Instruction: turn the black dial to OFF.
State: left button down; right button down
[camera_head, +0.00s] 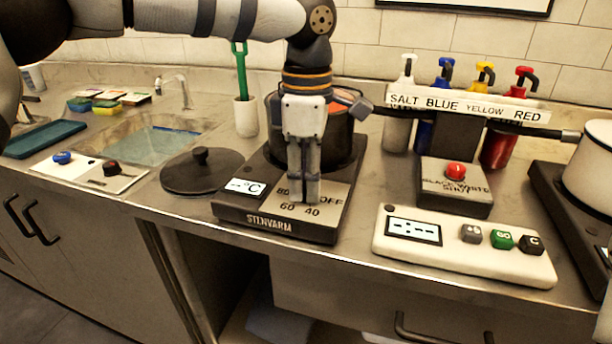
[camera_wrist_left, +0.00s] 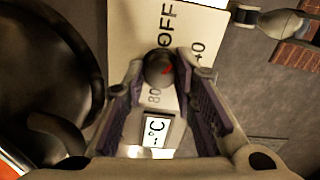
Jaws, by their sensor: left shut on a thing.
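The black dial (camera_wrist_left: 156,66) sits on the pale panel (camera_wrist_left: 129,24) of the hot plate (camera_head: 272,227). Its red mark shows on its right side in the left wrist view, away from the word OFF printed above it. The number 80 is at lower left, 40 at right; 60 is behind a finger there. My left gripper (camera_head: 305,197) points down onto the panel and hides the dial in the head view. Its fingertips (camera_wrist_left: 160,65) are shut on the dial. My right gripper is not in view.
A dark pot (camera_head: 345,142) stands on the hot plate just behind the gripper. A black lid (camera_head: 203,172) lies to the left. A red-button box (camera_head: 454,200) and a white control panel (camera_head: 463,262) stand to the right. A sink (camera_head: 150,140) is further left.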

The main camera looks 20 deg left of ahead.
pick_arm(q)
jog(key=n, duration=0.6)
jog(key=shift+n, duration=0.4)
dwell(0.4)
jog(key=c, duration=1.3)
grip_release()
notch_tip(320, 180, up, 12)
